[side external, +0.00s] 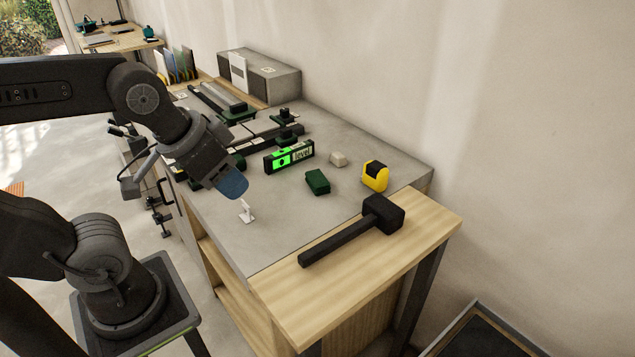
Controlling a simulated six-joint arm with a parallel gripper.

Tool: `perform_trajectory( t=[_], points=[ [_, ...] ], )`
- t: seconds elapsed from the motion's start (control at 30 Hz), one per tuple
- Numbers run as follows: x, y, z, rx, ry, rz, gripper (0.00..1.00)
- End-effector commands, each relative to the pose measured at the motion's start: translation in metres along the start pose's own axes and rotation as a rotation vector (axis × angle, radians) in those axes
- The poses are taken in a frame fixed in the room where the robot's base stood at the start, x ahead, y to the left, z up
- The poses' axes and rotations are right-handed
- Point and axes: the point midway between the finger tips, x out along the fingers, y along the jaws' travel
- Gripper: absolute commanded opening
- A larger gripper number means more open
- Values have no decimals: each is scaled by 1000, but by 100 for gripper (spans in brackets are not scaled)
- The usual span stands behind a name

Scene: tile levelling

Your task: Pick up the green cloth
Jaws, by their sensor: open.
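The green cloth (317,182) looks like a small, dark green folded block. It lies flat on the grey worktop, right of centre in the side external view. My gripper (232,188), with a blue fingertip showing, is to the left of the cloth and apart from it, above the worktop's left edge. It is open, and nothing shows between its fingers. Its far finger is mostly hidden from this side.
A bright green level (289,157) lies behind the cloth. A black mallet (340,240) lies in front. A white clip (246,211) stands near my gripper. Grey worktop (285,222) is clear in front.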

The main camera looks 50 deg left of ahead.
Motion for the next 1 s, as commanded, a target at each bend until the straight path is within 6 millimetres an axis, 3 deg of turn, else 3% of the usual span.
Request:
perform_trajectory(
  t=[0.4,0.67,0.83,1.0],
  points=[
    [0,0,0,0,0,0,78],
    [0,-1,-3,-12,-4,-4,78],
    [7,-9,-31,-143,-51,-48,78],
    [31,-25,-83,-396,-112,-149,78]
  ],
)
